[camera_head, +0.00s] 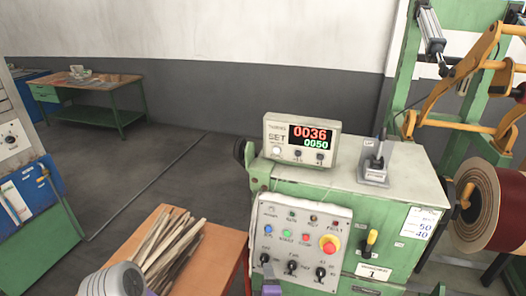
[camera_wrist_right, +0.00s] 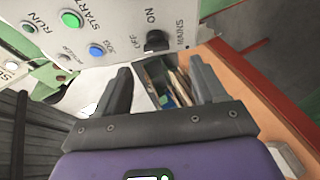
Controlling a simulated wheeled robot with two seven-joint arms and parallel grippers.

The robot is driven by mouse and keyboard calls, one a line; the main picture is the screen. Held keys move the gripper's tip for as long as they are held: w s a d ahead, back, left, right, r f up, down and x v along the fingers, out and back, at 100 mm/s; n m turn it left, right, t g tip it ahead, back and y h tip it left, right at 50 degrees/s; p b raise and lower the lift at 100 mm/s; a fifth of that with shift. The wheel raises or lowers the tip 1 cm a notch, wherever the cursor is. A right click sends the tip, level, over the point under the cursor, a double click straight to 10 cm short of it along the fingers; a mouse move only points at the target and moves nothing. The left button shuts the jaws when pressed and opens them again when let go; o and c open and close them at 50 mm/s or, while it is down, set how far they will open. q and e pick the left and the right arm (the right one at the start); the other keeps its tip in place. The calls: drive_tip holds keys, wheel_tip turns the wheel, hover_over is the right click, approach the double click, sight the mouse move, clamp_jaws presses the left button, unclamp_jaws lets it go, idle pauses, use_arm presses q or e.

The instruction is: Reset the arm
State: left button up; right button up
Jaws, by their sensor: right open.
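My right gripper (camera_wrist_right: 160,88) is open, with its two dark fingers apart and nothing held between them. In the right wrist view it is close to the control panel (camera_wrist_right: 110,22), near the black mains switch (camera_wrist_right: 157,41). The green start button (camera_wrist_right: 71,19) and blue jog button (camera_wrist_right: 96,49) are on the panel left of the switch. In the head view a small purple part of my right arm (camera_head: 271,289) shows at the bottom edge, in front of the panel (camera_head: 298,232). My left gripper is out of view.
A display (camera_head: 302,142) reading 0036 and 0050 sits on the green machine (camera_head: 395,185). Wooden strips (camera_head: 172,245) lie on an orange-brown table (camera_head: 217,262) beside it. A brown coil (camera_head: 492,205) stands at right. A workbench (camera_head: 95,88) is far left, with open floor between.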

drive_tip(key=s+d+f+m+g+h, duration=0.1)
drive_tip(key=s+d+f+m+g, duration=0.25)
drive_tip(key=f, duration=0.45)
drive_tip(key=s+d+f+m+g, duration=0.3)
drive_tip(key=s+d+f+m, duration=0.2)
drive_tip(key=f, duration=0.3)
drive_tip(key=s+f+m+g+y, duration=0.2)
drive_tip(key=s+m+g, duration=0.1)
drive_tip(key=s+m, duration=0.3)
drive_tip(key=s+f+m+g+y, duration=0.2)
drive_tip(key=s+m, duration=0.3)
drive_tip(key=s, duration=0.3)
drive_tip(key=shift+s+a+f+m+g, duration=0.15)
drive_tip(key=shift+f+m+g, duration=0.2)
drive_tip(key=shift+f+g, duration=0.4)
